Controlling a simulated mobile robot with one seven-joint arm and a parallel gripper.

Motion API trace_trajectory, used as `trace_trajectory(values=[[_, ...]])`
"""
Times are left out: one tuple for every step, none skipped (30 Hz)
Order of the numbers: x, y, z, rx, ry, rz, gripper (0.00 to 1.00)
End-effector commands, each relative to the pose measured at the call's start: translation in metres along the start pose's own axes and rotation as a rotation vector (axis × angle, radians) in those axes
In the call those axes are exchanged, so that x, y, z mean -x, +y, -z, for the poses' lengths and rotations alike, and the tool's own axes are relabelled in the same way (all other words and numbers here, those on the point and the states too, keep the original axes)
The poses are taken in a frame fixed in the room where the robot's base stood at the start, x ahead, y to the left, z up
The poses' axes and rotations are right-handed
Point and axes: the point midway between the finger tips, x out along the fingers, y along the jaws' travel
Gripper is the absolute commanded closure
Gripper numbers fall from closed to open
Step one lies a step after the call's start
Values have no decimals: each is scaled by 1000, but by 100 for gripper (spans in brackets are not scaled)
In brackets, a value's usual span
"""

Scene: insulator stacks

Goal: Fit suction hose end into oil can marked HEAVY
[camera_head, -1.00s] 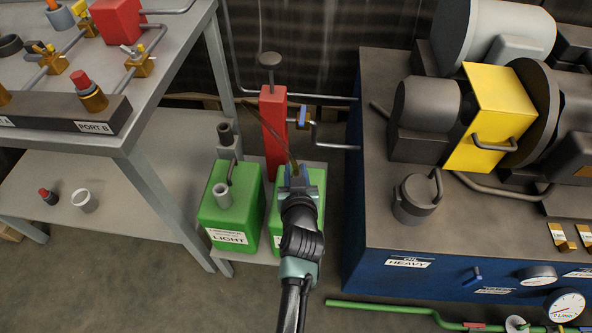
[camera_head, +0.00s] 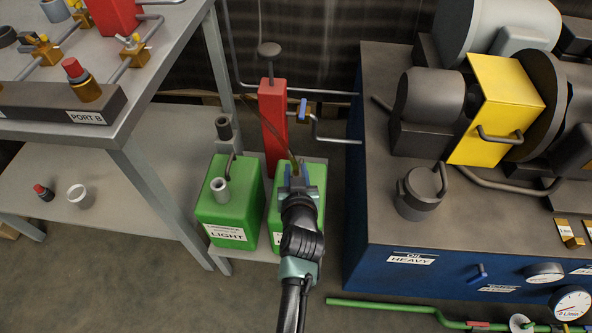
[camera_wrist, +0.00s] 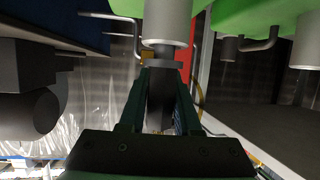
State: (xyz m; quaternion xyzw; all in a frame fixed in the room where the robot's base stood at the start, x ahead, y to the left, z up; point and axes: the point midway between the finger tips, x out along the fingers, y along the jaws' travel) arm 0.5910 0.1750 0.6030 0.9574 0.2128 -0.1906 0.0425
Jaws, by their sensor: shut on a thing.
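My gripper (camera_head: 298,182) is in front of and over the right green can (camera_head: 277,215), whose label is mostly hidden by my arm. In the wrist view my gripper (camera_wrist: 158,95) is shut on the dark suction hose end (camera_wrist: 160,88). The hose end is in line with the can's grey neck (camera_wrist: 168,22), its collar close to the neck's mouth. I cannot tell how far its tip is inside. A thin brownish hose (camera_head: 272,128) runs up behind the gripper. The left green can (camera_head: 230,208) is marked LIGHT.
A red hand pump (camera_head: 272,120) stands behind the cans. A blue power unit (camera_head: 400,275) stands close on the right, with an OIL HEAVY label. A grey bench (camera_head: 150,160) with a lower shelf stands on the left. A green pipe (camera_head: 385,308) lies in front.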

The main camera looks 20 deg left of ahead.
Motion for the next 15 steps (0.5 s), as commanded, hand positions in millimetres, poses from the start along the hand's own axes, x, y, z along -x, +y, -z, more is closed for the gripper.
trace_trajectory(values=[[-1,0,-2,0,2,0,100],[-1,0,-2,0,2,0,100],[-2,0,-3,0,2,0,100],[-2,0,-4,0,2,0,100],[-2,0,-5,0,2,0,100],[-3,0,-6,0,2,0,100],[-3,0,-6,0,2,0,100],[-2,0,-5,0,2,0,65],[-2,0,-5,0,2,0,58],[-2,0,-5,0,2,0,52],[-2,0,-5,0,2,0,47],[-2,0,-5,0,1,0,40],[-2,0,-5,0,1,0,34],[-2,0,-5,0,1,0,34],[-2,0,-5,0,1,0,34]])
